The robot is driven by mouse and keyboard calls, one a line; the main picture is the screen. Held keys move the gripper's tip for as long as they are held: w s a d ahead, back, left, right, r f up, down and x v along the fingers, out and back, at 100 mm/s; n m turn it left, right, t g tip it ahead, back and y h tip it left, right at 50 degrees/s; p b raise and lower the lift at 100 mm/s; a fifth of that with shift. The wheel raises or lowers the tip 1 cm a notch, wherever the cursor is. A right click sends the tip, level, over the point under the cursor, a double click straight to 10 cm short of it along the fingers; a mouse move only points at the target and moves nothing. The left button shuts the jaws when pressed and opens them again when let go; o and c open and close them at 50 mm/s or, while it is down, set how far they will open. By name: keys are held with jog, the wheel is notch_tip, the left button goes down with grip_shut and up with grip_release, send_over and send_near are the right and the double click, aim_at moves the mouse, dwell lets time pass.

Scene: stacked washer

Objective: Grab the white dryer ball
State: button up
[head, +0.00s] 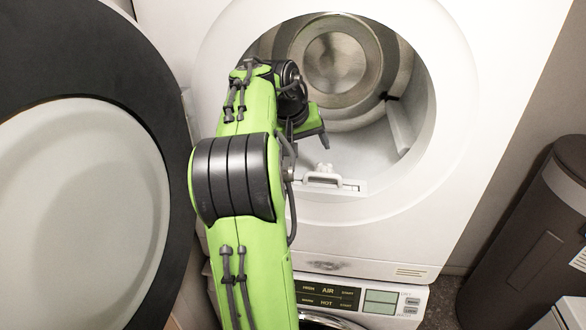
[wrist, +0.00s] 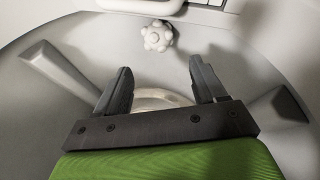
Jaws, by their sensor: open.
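The white dryer ball (wrist: 157,36) is small and knobbly. It lies on the drum floor near the front opening, beyond my fingertips in the wrist view. In the head view the ball (head: 324,169) sits just behind the lint filter handle, small and pale against the drum. My gripper (wrist: 157,78) is open, with its two dark fingers apart and nothing between them but drum surface. In the head view my gripper (head: 322,140) is inside the drum opening, above and a little behind the ball, not touching it. My arm hides the drum's left side.
The dryer drum (head: 372,148) has raised paddles (wrist: 55,68). A white handle (head: 335,182) stands at the opening's lower lip. The open round door (head: 80,200) fills the left. A control panel (head: 345,297) is below, and a dark bin (head: 535,230) stands at right.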

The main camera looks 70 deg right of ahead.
aim_at(321, 167)
jog(key=x, duration=1.2)
jog(key=shift+s+d, duration=0.2)
jog(key=shift+d, duration=0.05)
jog(key=shift+a, duration=0.15)
jog(key=c, duration=0.8)
